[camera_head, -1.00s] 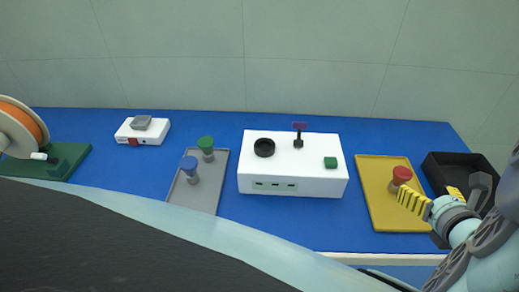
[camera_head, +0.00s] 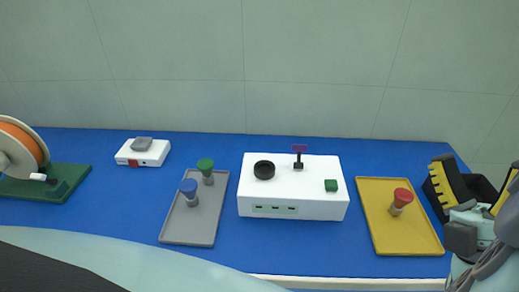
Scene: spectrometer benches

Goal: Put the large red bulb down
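The large red bulb (camera_head: 401,200) stands upright on the yellow tray (camera_head: 385,239) at the right of the bench, its red cap on a grey-brown base. My gripper (camera_head: 478,187) is to the right of the bulb, in front of the black bin, with its yellow-padded fingers spread wide. It is open with nothing between the fingers, and apart from the bulb. Part of the right finger is cut off by the picture edge.
A black bin (camera_head: 479,185) sits behind my gripper. A white spectrometer box (camera_head: 291,202) with a black ring and green button stands mid-bench. A grey tray (camera_head: 190,232) holds a green bulb (camera_head: 206,168) and a blue bulb (camera_head: 189,190). A scale (camera_head: 143,155) and orange spool (camera_head: 22,146) are left.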

